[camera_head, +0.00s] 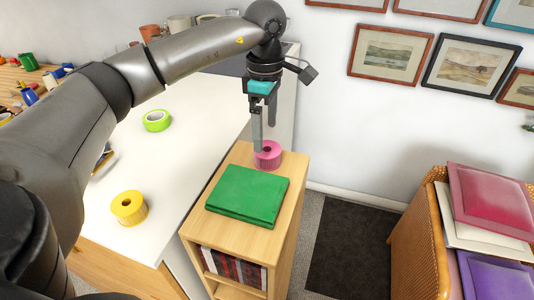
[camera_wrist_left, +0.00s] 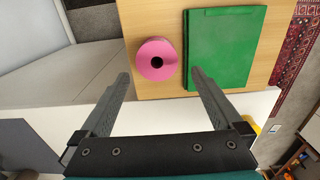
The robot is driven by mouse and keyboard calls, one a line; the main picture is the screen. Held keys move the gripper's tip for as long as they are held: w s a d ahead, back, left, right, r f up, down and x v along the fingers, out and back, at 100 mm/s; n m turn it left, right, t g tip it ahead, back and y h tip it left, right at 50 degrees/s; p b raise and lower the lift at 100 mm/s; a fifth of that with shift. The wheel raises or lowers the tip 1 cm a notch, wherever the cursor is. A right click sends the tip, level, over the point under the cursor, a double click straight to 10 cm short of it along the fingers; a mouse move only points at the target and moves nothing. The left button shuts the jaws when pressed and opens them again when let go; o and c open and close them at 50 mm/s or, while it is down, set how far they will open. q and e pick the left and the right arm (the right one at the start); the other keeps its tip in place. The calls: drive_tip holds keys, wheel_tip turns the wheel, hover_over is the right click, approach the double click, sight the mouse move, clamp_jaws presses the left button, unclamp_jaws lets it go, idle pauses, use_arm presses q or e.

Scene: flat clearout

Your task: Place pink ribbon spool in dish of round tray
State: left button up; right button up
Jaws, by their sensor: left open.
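The pink ribbon spool (camera_head: 268,155) stands on top of a small wooden shelf unit, just behind a green book or folder. It also shows in the left wrist view (camera_wrist_left: 157,60), hole facing the camera. My left gripper (camera_head: 257,150) is open and points down above the shelf, close to the spool. In the left wrist view its fingertips (camera_wrist_left: 158,75) lie apart on either side of the spool's near edge, with nothing held between them. I cannot make out the round tray with its dish. My right gripper is not in view.
The green folder (camera_head: 247,195) covers much of the shelf unit's top (camera_head: 262,240). A white counter (camera_head: 180,165) to the left bears a yellow roll (camera_head: 128,208) and a green roll (camera_head: 156,121). A wicker basket (camera_head: 420,245) with cushions stands at right. A dark mat (camera_head: 350,250) lies between.

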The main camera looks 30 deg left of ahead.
use_arm(q)
drive_tip(key=f, duration=0.1)
drive_tip(key=f+p, duration=0.1)
drive_tip(key=f, duration=0.3)
drive_tip(key=shift+w+f, duration=0.1)
drive_tip(key=shift+w, duration=0.15)
drive_tip(key=c, duration=1.4)
wheel_tip(320, 180, up, 14)
drive_tip(key=b, duration=0.1)
drive_tip(key=shift+f, duration=0.25)
wheel_tip(320, 180, up, 5)
drive_tip(key=p, duration=0.1)
hover_over(267, 145)
drive_tip(key=s, duration=0.1)
drive_tip(key=shift+s+d+r+p, duration=0.1)
drive_tip(key=shift+d+r+p, duration=0.25)
drive_tip(key=shift+r, duration=0.45)
drive_tip(key=shift+d, duration=0.1)
